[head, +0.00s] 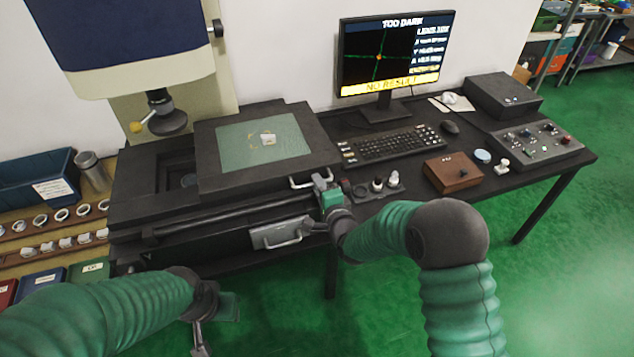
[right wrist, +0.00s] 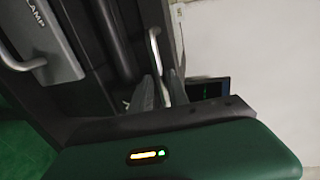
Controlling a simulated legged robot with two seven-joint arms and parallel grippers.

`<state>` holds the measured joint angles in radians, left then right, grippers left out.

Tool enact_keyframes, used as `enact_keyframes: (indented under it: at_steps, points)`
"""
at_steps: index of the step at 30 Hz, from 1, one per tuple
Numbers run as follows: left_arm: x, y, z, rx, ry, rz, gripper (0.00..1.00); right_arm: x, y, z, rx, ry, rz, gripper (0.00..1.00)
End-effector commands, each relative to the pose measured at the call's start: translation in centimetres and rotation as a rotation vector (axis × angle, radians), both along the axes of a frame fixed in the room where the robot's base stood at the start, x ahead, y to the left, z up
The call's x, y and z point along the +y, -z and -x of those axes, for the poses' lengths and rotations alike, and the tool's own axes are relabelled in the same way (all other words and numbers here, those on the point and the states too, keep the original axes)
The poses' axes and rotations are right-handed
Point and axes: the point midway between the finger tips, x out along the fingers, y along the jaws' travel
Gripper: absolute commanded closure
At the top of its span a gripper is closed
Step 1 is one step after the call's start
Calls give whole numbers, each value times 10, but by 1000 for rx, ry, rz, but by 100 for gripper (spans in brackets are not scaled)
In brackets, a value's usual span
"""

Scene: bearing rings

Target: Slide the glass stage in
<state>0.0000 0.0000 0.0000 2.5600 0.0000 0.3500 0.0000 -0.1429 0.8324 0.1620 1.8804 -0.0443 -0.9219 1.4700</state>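The glass stage is a dark plate (head: 215,172) with a pale green glass (head: 262,142) in it. It sits on the machine bed, shifted toward the right, with a dark recess open on its left. Small pale parts (head: 267,139) lie on the glass. A light metal handle (head: 303,184) is on the stage's near right edge; it also shows in the right wrist view (right wrist: 155,50). My right gripper (head: 321,181) is at this handle, its narrow-set fingers (right wrist: 160,90) on either side of the bar. My left gripper (head: 200,340) hangs low in front, apart from everything; its fingers are unclear.
The clamp drawer (head: 280,233) with its handle is below the stage. A lens head (head: 166,120) hangs at the back left. The monitor (head: 395,55) reads "TOO DARK" and "NO RESULT". The keyboard (head: 390,146), wooden box (head: 453,173) and control panel (head: 530,142) stand to the right.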

Motion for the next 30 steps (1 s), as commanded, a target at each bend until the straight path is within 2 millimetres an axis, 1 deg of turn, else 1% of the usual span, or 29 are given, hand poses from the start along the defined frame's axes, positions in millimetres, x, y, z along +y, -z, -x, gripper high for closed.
enact_keyframes:
  at_steps: [1,4,11,13,16,17,30]
  points:
    - [0,0,0,0,0,0,64,2,1,-5,-1,0,0,79]
    - [0,0,0,0,0,0,64,4,2,-12,-1,0,-1,79]
    - [0,0,0,0,0,0,64,4,2,-13,-1,0,0,79]
    - [0,0,0,0,0,0,64,4,2,-13,0,0,0,86]
    - [0,0,0,0,0,0,64,4,3,-13,0,0,0,99]
    - [0,0,0,0,0,0,64,4,3,-13,0,0,0,100]
    - [0,0,0,0,0,0,64,4,4,-12,3,0,1,100]
